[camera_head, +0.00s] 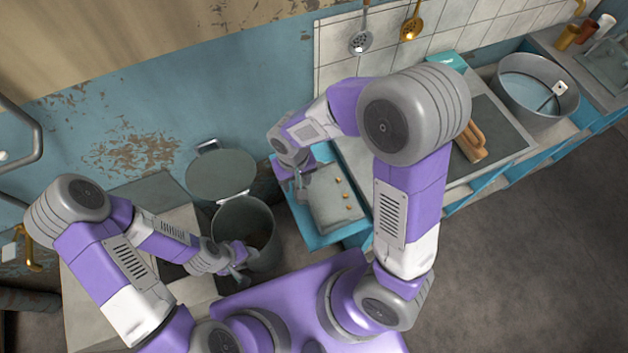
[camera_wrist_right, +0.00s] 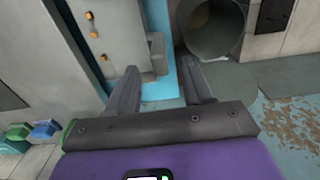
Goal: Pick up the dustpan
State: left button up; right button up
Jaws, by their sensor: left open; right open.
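I cannot make out a dustpan clearly in either view. My right gripper (camera_head: 299,182) is over the left end of the counter, beside a pale panel with orange knobs (camera_head: 336,205). In the right wrist view my right gripper (camera_wrist_right: 158,82) has its two fingers apart with nothing held between them. A light blue strip (camera_wrist_right: 160,88) lies below and between the fingers. My left gripper (camera_head: 240,268) is at the front of the grey bin (camera_head: 262,211). It is small in the view and no held object shows.
The bin's round lid (camera_head: 221,176) stands open behind it. The bin opening also shows in the right wrist view (camera_wrist_right: 213,27). A large pot (camera_head: 535,88) and a wooden-coloured object (camera_head: 472,142) are on the right counter. Ladles (camera_head: 361,42) hang on the tiled wall. Dark floor (camera_head: 520,260) is clear at right.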

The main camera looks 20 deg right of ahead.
notch_tip(320, 180, down, 7)
jog(key=shift+w+f+b, duration=0.1)
jog(key=shift+f+b, duration=0.1)
jog(key=shift+b, duration=0.55)
grip_shut()
